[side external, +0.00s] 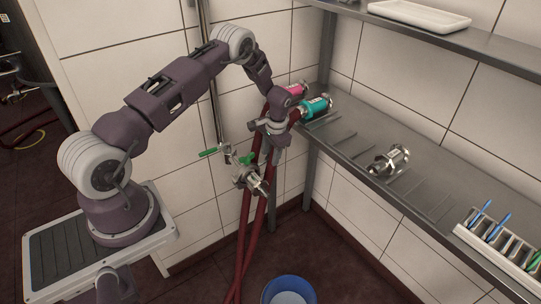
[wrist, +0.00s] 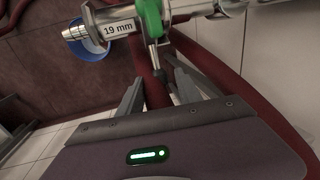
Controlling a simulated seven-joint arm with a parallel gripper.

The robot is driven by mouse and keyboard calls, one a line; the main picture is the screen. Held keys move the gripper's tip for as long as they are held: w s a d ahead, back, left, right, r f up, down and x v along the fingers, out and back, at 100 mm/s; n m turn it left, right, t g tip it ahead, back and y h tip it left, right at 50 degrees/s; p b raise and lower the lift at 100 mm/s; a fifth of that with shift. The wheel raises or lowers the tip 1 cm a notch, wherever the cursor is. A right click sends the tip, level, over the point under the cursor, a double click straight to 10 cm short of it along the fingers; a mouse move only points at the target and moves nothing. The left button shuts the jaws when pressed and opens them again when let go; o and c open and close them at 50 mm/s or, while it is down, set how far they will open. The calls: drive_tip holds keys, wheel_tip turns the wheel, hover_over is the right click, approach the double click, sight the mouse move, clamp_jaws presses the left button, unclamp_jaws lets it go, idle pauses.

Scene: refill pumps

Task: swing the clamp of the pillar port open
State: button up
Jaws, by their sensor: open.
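The pillar port (side external: 252,181) is a shiny metal fitting low on the wall pipe in the side external view. In the wrist view the port (wrist: 118,27), labelled "19 mm", crosses the top of the picture. A green clamp part (wrist: 150,16) sits around it, with a thin metal piece hanging below. Green also shows at the port (side external: 247,158) in the side external view. My gripper (side external: 262,148) is just above the port. In the wrist view my gripper (wrist: 160,78) has its fingers apart, on either side of the hanging piece and a red hose. I cannot tell whether they touch.
Red hoses (side external: 245,225) hang close beside the port. A teal coupling (side external: 313,110) and a pink one (side external: 293,90) are behind my gripper at the shelf (side external: 350,135). A metal fitting (side external: 390,160) lies on the shelf. A blue bucket (side external: 288,290) stands on the floor below.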

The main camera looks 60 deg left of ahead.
drive_tip(key=shift+f, duration=0.4)
drive_tip(key=shift+c, duration=0.4)
clamp_jaws()
idle(0.8)
